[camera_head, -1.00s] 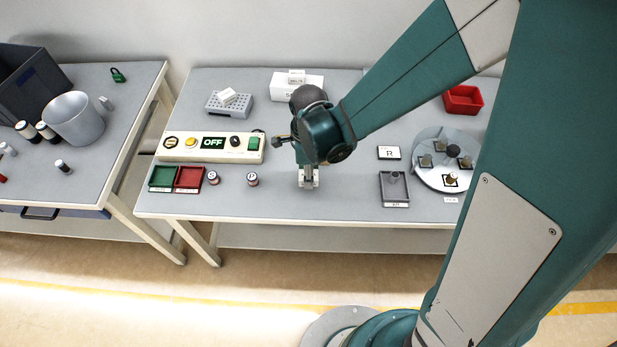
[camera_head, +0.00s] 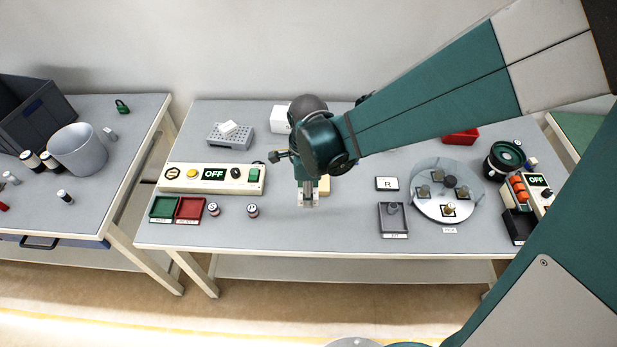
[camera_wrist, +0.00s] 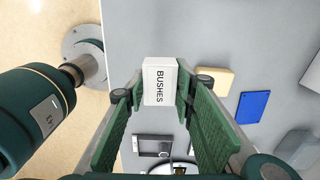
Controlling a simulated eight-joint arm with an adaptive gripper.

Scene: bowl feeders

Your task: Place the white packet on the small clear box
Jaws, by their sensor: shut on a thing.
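My gripper (camera_wrist: 160,92) is shut on a white packet (camera_wrist: 158,82) with "BUSHES" printed on it, held between the fingertips in the wrist view. In the head view the packet (camera_head: 308,198) hangs under my gripper near the bench's front edge, partly hidden by the fingers. A pale grey, see-through-looking shape (camera_wrist: 297,144) lies at the right edge of the wrist view. I cannot tell whether it is the small clear box. My wrist and forearm hide part of the bench behind the gripper in the head view.
A control box (camera_head: 212,178), green tray (camera_head: 163,207) and red tray (camera_head: 190,208) stand left. A grey tray (camera_head: 393,220) and round turntable (camera_head: 462,207) stand right. The front strip between them is mostly clear.

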